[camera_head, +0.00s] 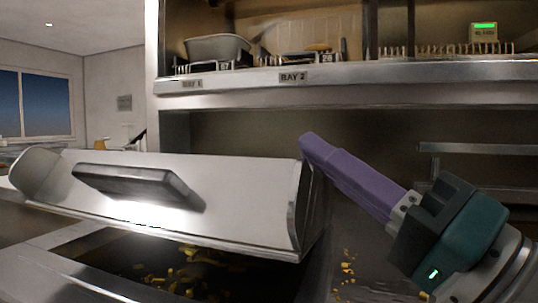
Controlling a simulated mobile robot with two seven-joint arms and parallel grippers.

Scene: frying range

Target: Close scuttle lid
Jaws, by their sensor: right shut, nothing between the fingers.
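The scuttle lid (245,190), a pale metal panel with a dark bar handle (135,184), spans the left and middle of the head view. It is tilted up, and a dark opening (110,252) with yellow pieces inside shows below its front edge. My right gripper (306,141) comes in from the right with its purple fingers shut and empty. Its fingertips appear at the upper right end of the lid; I cannot tell whether they touch it. My left gripper is not in view.
A metal shelf (360,80) marked BAY 1 and BAY 2 runs above, holding a metal pan (217,48) and racks. Yellow crumbs (347,268) lie on the surface right of the opening. A metal rail (480,149) stands at the right behind my arm.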

